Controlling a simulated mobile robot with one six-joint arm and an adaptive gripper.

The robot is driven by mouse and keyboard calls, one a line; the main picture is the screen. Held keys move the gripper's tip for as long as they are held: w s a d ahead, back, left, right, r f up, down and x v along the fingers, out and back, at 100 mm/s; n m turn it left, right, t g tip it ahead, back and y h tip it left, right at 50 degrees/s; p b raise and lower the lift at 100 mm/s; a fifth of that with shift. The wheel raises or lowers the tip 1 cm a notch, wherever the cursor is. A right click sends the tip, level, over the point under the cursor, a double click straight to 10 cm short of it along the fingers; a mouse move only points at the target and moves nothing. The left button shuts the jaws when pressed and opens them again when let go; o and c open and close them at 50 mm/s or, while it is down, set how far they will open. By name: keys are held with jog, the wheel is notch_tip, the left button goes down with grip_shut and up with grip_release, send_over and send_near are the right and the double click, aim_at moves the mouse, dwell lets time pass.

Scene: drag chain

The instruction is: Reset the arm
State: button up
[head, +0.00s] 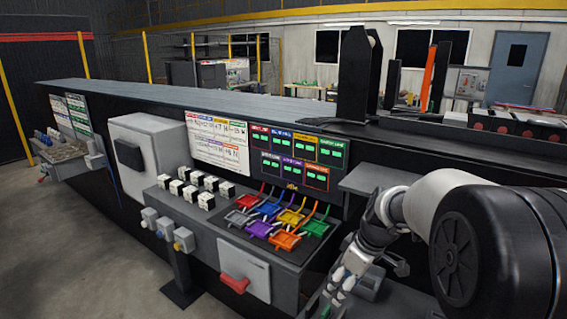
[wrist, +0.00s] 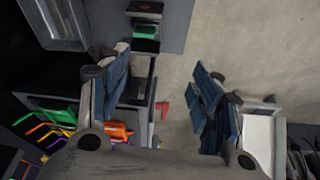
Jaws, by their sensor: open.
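My arm shows at the right of the head view, with my gripper (head: 346,284) low in front of the console, right of the colored handles. In the wrist view my gripper (wrist: 160,88) is open. Its two blue-grey finger pads stand well apart, with nothing between them but the view of the floor and console parts beyond. The gripper holds nothing.
Several colored handled pieces (head: 275,218) lie on the console shelf, left of my gripper. A grey box with a red lever (head: 236,284) stands in front. White switches (head: 200,190) line the shelf's left. Open concrete floor (head: 85,245) lies at the left.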

jog(key=s+a+r+m+t+h, duration=0.1)
jog(key=s+r+m, duration=0.1)
jog(key=s+r, duration=0.4)
jog(key=s+a+r+m, duration=0.1)
jog(key=s+r+m, duration=0.15)
jog(key=s, duration=0.55)
jog(key=s+m+t+h, duration=0.1)
jog(key=s+m, duration=0.3)
jog(key=s, duration=1.1)
jog(key=shift+s+r+m, duration=0.2)
jog(key=shift+s+m, duration=0.1)
jog(key=shift+m, duration=0.05)
